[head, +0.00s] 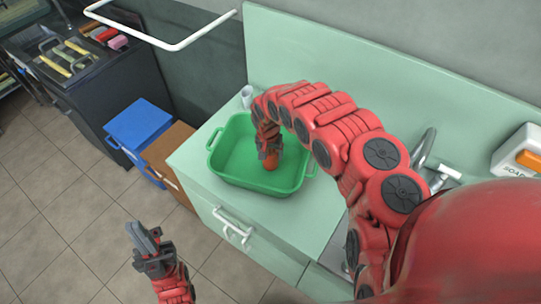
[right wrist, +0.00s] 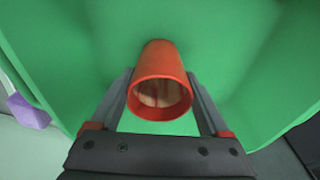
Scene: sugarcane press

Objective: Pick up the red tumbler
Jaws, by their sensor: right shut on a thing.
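The red tumbler (head: 270,162) stands in the green basin (head: 232,180) on the pale green counter. In the right wrist view, the tumbler (right wrist: 160,53) shows its open rim towards the camera, with the green basin (right wrist: 260,60) around it. My right gripper (head: 267,147) reaches down into the basin. Its fingers (right wrist: 160,88) lie on both sides of the tumbler and are shut on it. My left gripper (head: 143,236) is over the floor at the lower left, away from the counter. I cannot tell how far its fingers are apart.
A pale cup (head: 247,96) stands behind the basin. A tap (head: 424,147) and a soap box (head: 520,152) are at the right. Blue (head: 138,128) and brown (head: 170,148) boxes stand left of the counter. A purple thing (right wrist: 28,112) lies outside the basin.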

